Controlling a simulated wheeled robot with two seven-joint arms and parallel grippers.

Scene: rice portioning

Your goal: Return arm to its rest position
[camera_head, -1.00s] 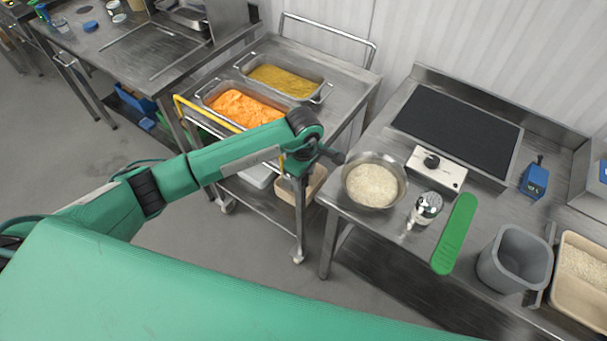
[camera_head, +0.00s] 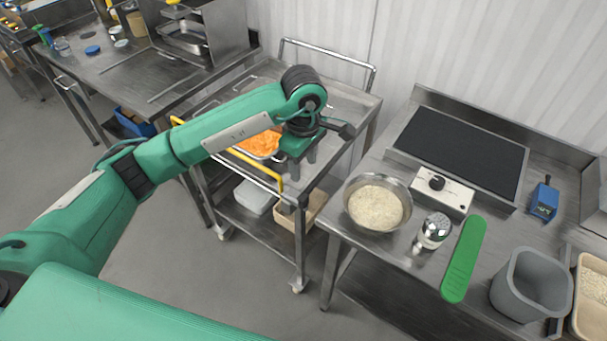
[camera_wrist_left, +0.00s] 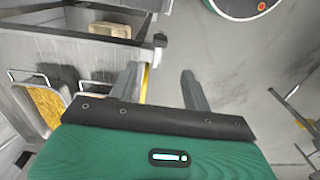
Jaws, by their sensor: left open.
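My left arm, green with black joints, reaches in from the left in the head view. Its left gripper (camera_head: 297,165) hangs over the steel cart, fingers pointing down, just left of the counter with the rice bowl. In the left wrist view the two grey fingers (camera_wrist_left: 163,88) are spread apart with nothing between them. The wrist view shows floor below and the cart at the left. My right gripper is not in either view.
The cart's yellow rail (camera_head: 245,156) and orange food pan (camera_head: 260,146) lie under the arm, which hides much of the cart. Floor between is open.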

